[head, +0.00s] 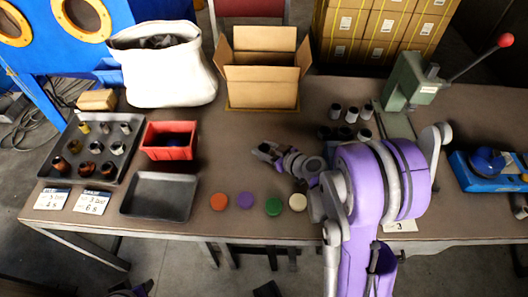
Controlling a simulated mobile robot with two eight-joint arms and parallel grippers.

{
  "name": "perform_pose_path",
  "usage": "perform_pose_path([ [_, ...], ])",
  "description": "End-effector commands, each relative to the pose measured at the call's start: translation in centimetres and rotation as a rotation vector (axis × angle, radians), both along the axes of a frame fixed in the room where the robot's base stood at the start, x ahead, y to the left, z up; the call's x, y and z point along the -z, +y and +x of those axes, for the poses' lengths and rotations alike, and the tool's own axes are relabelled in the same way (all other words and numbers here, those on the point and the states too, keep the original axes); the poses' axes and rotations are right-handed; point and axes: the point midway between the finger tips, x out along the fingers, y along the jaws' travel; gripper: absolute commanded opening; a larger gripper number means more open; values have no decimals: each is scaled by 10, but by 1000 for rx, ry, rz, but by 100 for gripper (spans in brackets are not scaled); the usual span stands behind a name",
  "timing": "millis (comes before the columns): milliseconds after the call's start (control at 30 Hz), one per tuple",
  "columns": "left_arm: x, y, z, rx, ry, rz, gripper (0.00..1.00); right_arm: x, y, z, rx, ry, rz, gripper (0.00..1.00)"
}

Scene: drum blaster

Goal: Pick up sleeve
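Several short sleeve-like cylinders with light tops and dark sides (351,115) stand upright in a cluster on the table, left of the green press. More metal and copper-coloured hollow pieces (95,147) stand in the dark tray at the left; I cannot tell which group the task means. My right gripper (264,151) is over the middle of the table, left of and nearer than the cylinder cluster, apart from it. It is small and seen from above, so its opening is unclear. A small dark and purple part at the bottom left edge may be my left gripper (132,290).
A red bin (169,141), an empty dark tray (157,197) and several coloured discs (244,200) lie along the front. An open cardboard box (262,87) and a white sack (162,76) stand behind. A green lever press (408,84) is at the right.

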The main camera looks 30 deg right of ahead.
Motion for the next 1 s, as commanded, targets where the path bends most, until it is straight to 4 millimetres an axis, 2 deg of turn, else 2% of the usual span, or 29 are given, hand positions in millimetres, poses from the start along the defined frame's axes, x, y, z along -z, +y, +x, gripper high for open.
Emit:
perform_pose_path([
  [33, 0, 0, 0, 0, 0, 0, 38, 0, 0, 0, 0, 0, 0, 37],
  [233, 0, 0, 0, 0, 0, 0, 38, 0, 0, 0, 0, 0, 0, 1],
  [667, -2, 0, 0, 0, -1, 0, 38, -5, 0, 0, 1, 0, 0, 0],
  [767, -5, 0, 1, 0, -2, 0, 38, -18, 0, 0, 1, -1, 0, 0],
  [1000, -19, 0, 2, 0, -6, 0, 38, -66, 0, 0, 1, 0, 0, 0],
])
